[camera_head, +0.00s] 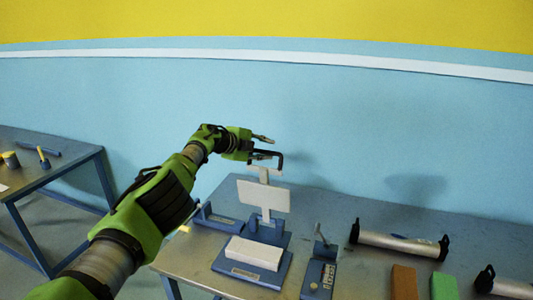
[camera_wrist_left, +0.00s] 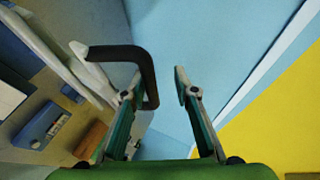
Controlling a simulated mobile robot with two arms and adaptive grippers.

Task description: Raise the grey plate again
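The grey plate (camera_head: 263,195) is upright on a post above a blue base (camera_head: 225,264) that carries a white block (camera_head: 254,252). A black bent handle (camera_head: 281,160) is at the top of the post; it also shows in the left wrist view (camera_wrist_left: 150,70), with its end beside one finger. My left gripper (camera_head: 263,147) is at the handle, above the plate. In the left wrist view its two fingers (camera_wrist_left: 160,88) are apart, with nothing clearly clamped between them. Whether a finger touches the handle I cannot tell. My right gripper is not in view.
On the table (camera_head: 350,275) to the right are a small blue device (camera_head: 318,278), a roll on black holders (camera_head: 398,241), a brown block (camera_head: 404,282) and a green block (camera_head: 444,286). A second table (camera_head: 50,178) stands at the left. The blue wall is behind.

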